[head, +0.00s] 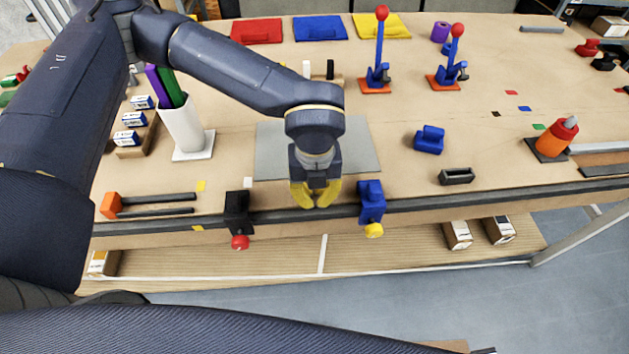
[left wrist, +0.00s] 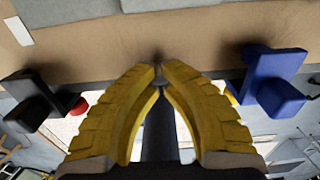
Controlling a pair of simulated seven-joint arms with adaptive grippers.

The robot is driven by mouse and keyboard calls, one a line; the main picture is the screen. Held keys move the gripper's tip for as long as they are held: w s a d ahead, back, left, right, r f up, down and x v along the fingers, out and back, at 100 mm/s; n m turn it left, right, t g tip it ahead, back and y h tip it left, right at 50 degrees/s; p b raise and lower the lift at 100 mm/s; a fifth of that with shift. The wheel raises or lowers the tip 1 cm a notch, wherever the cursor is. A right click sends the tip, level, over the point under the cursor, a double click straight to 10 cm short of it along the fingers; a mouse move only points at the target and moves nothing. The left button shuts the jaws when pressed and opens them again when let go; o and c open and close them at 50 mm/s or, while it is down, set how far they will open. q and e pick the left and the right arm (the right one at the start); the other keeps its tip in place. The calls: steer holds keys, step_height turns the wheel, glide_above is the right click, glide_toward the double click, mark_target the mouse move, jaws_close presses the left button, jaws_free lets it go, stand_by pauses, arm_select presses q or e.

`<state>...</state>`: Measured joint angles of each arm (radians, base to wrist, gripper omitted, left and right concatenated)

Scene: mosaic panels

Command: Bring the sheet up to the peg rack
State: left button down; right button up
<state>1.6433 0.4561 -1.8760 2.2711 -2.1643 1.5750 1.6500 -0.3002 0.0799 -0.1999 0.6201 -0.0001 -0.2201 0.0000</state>
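The grey flat sheet (head: 361,150) lies on the table in the head view, partly covered by my left arm. A small base with an upright white peg and black peg (head: 330,70) stands behind it and may be the peg rack; my arm hides part of it. My left gripper (head: 317,204) points down at the table's front edge, in front of the sheet and apart from it. In the left wrist view its yellow fingertips (left wrist: 160,73) nearly meet, with nothing seen held between them. My right gripper is not in view.
A black clamp (head: 238,212) and a blue clamp (head: 371,202) flank my left gripper on the front edge. A white holder (head: 183,130) stands left of the sheet. Blue and red levers (head: 378,75) stand behind. A blue block (head: 429,140) lies to the right.

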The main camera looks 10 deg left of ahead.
arm_select(q)
steer(key=shift+w+a+f, duration=0.1)
steer(key=shift+w+a, duration=0.1)
steer(key=shift+w, duration=0.45)
steer(key=shift+w+a+f, duration=0.1)
steer(key=shift+w+a, duration=0.05)
steer(key=shift+w, duration=0.5)
steer(key=shift+w+a+f, duration=0.1)
steer(key=shift+w+a, duration=0.1)
steer(key=shift+w, duration=0.45)
